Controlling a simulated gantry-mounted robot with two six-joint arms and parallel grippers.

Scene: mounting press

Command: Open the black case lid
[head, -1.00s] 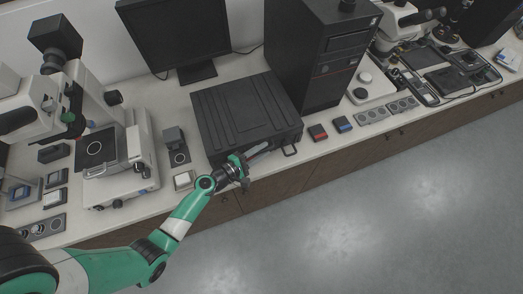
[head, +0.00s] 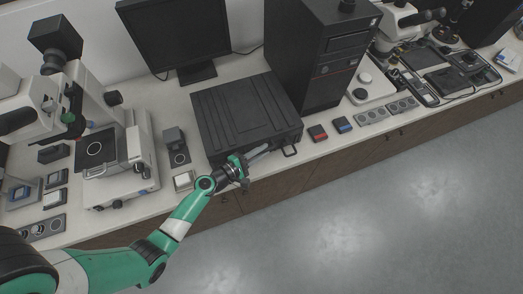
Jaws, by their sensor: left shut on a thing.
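The black case (head: 244,110) lies on the bench in front of the monitor, its ribbed lid down and shut. A handle (head: 290,151) sticks out at the right of its front side. My left gripper (head: 262,152) is at the front side of the case, left of the handle. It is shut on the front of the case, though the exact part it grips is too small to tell. My right gripper is not in view.
A black tower (head: 315,55) stands close right of the case, and a monitor (head: 175,38) stands behind it. A small grey device (head: 175,140) and a microscope (head: 110,160) are at left.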

